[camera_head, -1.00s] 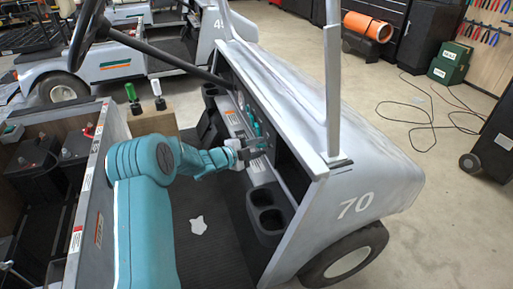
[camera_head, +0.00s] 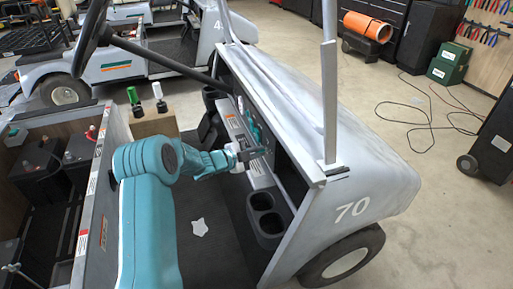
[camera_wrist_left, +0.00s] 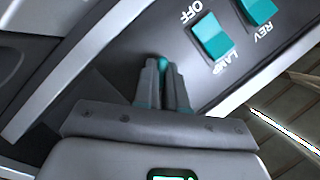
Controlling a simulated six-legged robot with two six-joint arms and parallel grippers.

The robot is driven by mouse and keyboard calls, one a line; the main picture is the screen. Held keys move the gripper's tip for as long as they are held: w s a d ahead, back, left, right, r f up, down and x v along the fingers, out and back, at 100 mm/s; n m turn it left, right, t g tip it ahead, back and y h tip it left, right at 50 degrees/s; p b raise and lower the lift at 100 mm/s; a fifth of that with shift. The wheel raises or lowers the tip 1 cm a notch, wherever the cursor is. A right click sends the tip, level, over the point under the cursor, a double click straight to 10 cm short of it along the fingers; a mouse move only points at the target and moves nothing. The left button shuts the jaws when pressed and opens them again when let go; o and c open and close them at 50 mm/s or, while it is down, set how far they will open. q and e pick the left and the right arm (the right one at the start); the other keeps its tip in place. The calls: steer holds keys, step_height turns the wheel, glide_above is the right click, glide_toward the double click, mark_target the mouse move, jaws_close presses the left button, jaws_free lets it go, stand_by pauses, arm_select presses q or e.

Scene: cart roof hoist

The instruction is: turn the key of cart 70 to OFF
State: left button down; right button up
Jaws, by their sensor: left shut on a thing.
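Cart 70 (camera_head: 375,185) stands at the right, its number on the grey front cowl. My left gripper (camera_head: 251,148) reaches into the cart to its dash panel. In the left wrist view the left gripper (camera_wrist_left: 163,72) has its two fingers shut on the small teal key (camera_wrist_left: 162,63) at the panel. The fingers hide most of the key, so its angle is hard to tell. The upside-down word OFF shows on the panel above and to the right of the fingers. A teal lamp switch (camera_wrist_left: 212,37) and a teal REV switch (camera_wrist_left: 261,10) sit to the right. My right gripper is not in view.
A steering wheel (camera_head: 90,35) and its column cross above my left arm. Black cup holders (camera_head: 267,220) sit below the dash. Open battery bays (camera_head: 60,155) lie at the left. Another cart (camera_head: 125,65) stands behind. A cable lies on the floor at the right.

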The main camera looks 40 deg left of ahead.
arm_select(q)
steer(key=shift+w+a+n+g+h+p, duration=0.1)
steer(key=shift+n+g+h+p, duration=0.45)
steer(key=shift+n+p, duration=0.75)
steer(key=shift+s+a+n+g+h+p, duration=0.1)
steer(key=shift+n+g+h+p, duration=0.45)
steer(key=shift+n+p, duration=0.7)
steer(key=shift+w+a+n+g+h+p, duration=0.1)
steer(key=shift+n+g+h+p, duration=0.5)
steer(key=shift+p, duration=1.05)
steer(key=shift+n, duration=0.35)
steer(key=c, duration=1.2)
jaws_free()
steer(key=shift+f, duration=0.1)
steer(key=shift+w, duration=0.1)
steer(key=v, duration=1.6)
steer(key=shift+s+a+f, duration=0.15)
steer(key=shift+s+f, duration=0.05)
steer(key=shift+s, duration=0.05)
